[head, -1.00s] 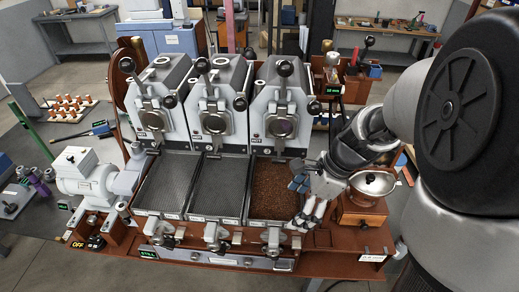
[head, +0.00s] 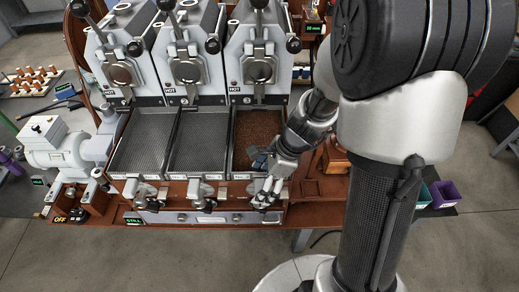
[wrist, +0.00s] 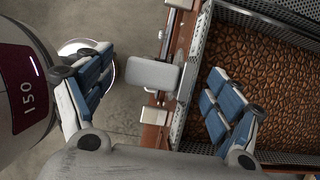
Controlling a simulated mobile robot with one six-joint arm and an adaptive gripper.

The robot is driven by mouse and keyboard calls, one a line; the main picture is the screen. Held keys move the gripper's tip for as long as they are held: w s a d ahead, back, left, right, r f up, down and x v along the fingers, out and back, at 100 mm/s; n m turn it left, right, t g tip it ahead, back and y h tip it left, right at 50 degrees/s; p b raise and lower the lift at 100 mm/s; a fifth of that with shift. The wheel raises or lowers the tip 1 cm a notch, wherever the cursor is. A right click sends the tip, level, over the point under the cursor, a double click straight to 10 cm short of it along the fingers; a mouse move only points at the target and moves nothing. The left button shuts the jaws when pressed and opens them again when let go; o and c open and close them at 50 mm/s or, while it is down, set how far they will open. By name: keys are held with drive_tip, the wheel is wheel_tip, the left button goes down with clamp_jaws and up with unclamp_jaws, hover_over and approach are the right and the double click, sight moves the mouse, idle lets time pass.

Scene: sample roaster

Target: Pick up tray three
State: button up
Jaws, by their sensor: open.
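Tray three (head: 236,140) is the rightmost of the three mesh trays and holds brown beans. Its mesh wall (wrist: 196,75) and beans also show at the right of the wrist view. My gripper (head: 264,176) is over its front edge in the head view and hides part of that front. In the wrist view my gripper (wrist: 157,75) is open, with blue-padded fingers apart. One finger is over the tray's bean side, the other outside over the floor. A pale grey block (wrist: 154,74) at the tray's front lies between them, with no visible contact.
Two empty mesh trays (head: 146,148) sit left of tray three. Roaster units marked HOT (head: 258,62) stand directly behind. Metal clamps (head: 201,192) line the front rail. A dark rounded body marked 150 (wrist: 25,90) is at the wrist view's left.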

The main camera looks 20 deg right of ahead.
drive_tip(key=shift+x, duration=0.8)
drive_tip(key=shift+r, duration=0.1)
drive_tip(key=c, duration=1.5)
drive_tip(key=shift+r, duration=0.1)
